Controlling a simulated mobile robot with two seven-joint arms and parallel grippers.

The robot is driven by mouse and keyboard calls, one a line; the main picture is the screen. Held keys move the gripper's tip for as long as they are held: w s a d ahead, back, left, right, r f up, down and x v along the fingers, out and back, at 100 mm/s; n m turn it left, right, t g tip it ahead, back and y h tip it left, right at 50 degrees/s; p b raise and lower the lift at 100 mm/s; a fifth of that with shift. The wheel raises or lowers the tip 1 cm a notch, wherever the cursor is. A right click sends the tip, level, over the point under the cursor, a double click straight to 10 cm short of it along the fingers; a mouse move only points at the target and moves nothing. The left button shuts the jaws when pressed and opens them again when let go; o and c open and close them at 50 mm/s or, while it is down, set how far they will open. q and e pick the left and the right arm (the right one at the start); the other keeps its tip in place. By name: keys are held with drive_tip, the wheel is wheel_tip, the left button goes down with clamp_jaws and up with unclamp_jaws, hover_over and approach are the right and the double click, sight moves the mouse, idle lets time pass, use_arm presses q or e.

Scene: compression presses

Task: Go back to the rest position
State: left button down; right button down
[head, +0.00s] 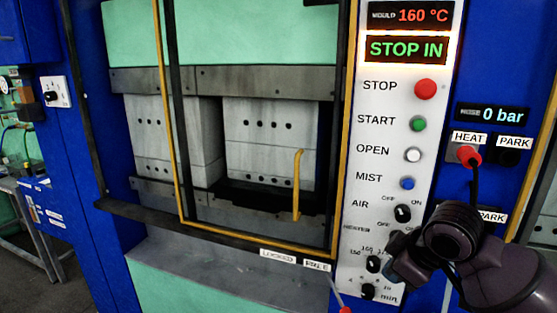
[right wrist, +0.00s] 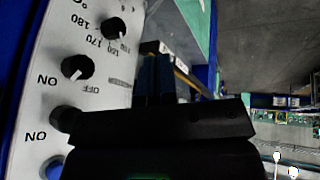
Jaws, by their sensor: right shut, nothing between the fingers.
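My right gripper (head: 396,250) is in front of the lower part of the white control panel (head: 352,190), close to the AIR and heater knobs. In the right wrist view its dark blue fingers (right wrist: 155,75) are together with nothing between them, beside the panel's knobs. I cannot tell whether the gripper touches the panel. My right arm reaches in from the lower right and hides part of the panel's right edge. My left gripper is not in view.
The yellow-framed press door (head: 225,234) is down in front of two grey mould blocks (head: 270,130). A red plug (head: 468,155) with a black cable sits at the HEAT socket. The mould display (head: 411,16) reads 160 °C. A metal bench (head: 38,205) stands at far left.

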drive_tip(key=s+d+f+m+g+h, duration=0.1)
drive_tip(key=s+d+f+m, duration=0.15)
drive_tip(key=s+f, duration=0.55)
drive_tip(key=s+d+f+m+h, duration=0.1)
drive_tip(key=s+f+m, duration=0.35)
drive_tip(key=s, duration=0.65)
drive_tip(key=s+d+f+m+g+h, duration=0.1)
drive_tip(key=s+d+f+m+h, duration=0.15)
drive_tip(key=s+f, duration=0.55)
drive_tip(key=w+f+t+y+b, duration=0.1)
drive_tip(key=w+f+t, duration=0.5)
drive_tip(key=f, duration=0.6)
drive_tip(key=shift+w+a+t+y+b, duration=0.15)
drive_tip(key=shift+w+t+y+b, duration=0.25)
drive_tip(key=shift+t, duration=0.8)
idle(1.1)
